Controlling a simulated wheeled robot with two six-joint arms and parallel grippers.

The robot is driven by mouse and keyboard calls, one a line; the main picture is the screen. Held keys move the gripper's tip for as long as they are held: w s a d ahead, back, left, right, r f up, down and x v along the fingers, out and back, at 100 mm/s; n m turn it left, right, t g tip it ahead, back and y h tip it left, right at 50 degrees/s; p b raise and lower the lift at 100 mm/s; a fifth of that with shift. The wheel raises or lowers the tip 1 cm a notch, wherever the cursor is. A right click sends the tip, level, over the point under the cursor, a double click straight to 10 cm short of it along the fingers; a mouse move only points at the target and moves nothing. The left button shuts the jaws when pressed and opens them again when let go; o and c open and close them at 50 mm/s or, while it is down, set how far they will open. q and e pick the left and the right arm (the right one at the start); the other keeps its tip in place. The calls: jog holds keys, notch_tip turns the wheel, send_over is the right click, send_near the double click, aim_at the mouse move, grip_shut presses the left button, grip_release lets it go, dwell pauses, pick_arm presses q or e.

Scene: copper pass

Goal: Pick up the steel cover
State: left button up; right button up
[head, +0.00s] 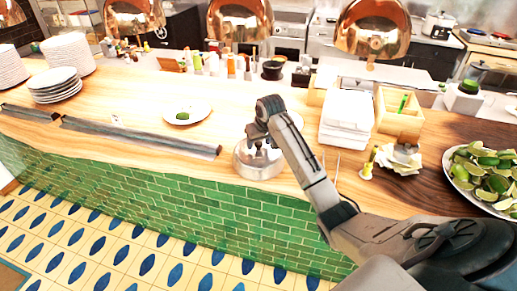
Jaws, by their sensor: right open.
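The steel cover (243,164) is a shiny round dome near the front edge of the wooden counter, at the middle of the head view. My right gripper (262,142) is over the top of the cover, with its fingers pointing down at it. The gripper is open. The arm hides the right part of the cover, and I cannot tell whether the fingers touch its top. My left gripper is not in view.
A white plate with a green item (196,116) lies left of the cover. Stacked white trays (346,122), a wooden box (397,122) and a bowl of limes (459,181) stand to the right. Plate stacks (66,50) stand at the left. Copper lamps (240,20) hang behind.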

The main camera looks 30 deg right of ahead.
jog(key=shift+f, duration=0.25)
jog(key=shift+w+r, duration=0.1)
grip_shut()
